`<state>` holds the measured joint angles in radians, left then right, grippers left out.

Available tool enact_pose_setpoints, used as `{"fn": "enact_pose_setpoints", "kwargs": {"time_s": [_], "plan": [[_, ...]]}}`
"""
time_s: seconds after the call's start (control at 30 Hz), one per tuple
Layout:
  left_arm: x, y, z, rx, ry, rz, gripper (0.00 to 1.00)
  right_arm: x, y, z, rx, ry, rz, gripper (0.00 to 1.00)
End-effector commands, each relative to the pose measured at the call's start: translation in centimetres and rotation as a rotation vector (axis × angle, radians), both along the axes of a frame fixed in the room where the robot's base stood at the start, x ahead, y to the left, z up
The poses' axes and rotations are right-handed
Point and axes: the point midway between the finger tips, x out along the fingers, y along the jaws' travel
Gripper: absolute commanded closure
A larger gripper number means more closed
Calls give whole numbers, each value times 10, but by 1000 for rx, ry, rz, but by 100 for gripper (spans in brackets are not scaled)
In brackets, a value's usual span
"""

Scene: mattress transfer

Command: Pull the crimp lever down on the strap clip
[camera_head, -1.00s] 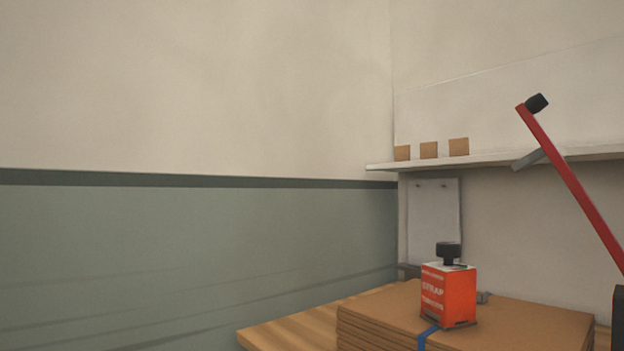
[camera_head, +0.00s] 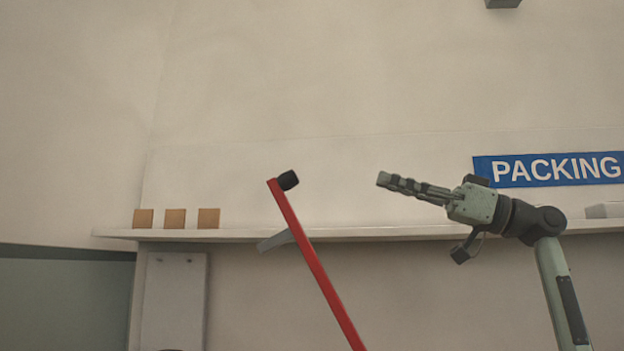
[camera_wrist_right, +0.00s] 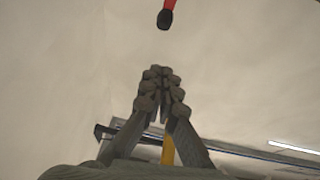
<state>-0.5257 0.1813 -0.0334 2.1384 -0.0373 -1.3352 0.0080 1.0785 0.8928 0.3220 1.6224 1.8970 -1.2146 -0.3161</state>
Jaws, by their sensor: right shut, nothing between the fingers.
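The crimp lever (camera_head: 316,265) is a long red bar with a black knob (camera_head: 288,180) at its top end. It stands raised, leaning to the left, in the head view. Its lower end is below the picture, so the strap clip is hidden. In the right wrist view the black knob (camera_wrist_right: 165,19) and a bit of red bar show at the top, beyond the fingertips. My right gripper (camera_head: 384,179) is shut and empty, to the right of the knob at about the same height in the picture, with a gap between them. Its shut fingers (camera_wrist_right: 160,72) also show in the wrist view. My left gripper is not in view.
A white shelf (camera_head: 385,233) runs along the wall behind the lever, with small brown boxes (camera_head: 174,218) at its left. A blue PACKING sign (camera_head: 550,169) hangs on the wall at right. A grey bracket (camera_head: 275,240) sticks out from the lever's left side.

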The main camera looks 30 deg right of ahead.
Motion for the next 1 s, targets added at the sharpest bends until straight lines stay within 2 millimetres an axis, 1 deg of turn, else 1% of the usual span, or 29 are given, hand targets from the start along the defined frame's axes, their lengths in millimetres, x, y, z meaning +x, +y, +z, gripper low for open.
{"fn": "enact_pose_setpoints", "kwargs": {"time_s": [0.17, 0.27, 0.37, 0.7, 0.73, 0.8, 1.0], "plan": [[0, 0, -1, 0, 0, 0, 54, 2, 2, 1, 0, 0, 0, 100], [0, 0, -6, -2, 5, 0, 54, 7, 9, 5, -1, 1, 0, 100], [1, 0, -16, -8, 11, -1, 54, 17, 20, 12, -1, 0, 2, 100], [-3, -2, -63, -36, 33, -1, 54, 61, 72, 38, 0, 0, 2, 100], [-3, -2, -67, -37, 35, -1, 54, 65, 76, 38, -1, 1, 2, 100], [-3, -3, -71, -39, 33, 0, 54, 72, 83, 29, 0, 3, 2, 100], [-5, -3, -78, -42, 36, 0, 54, 84, 96, 20, 0, 1, 0, 100]]}}
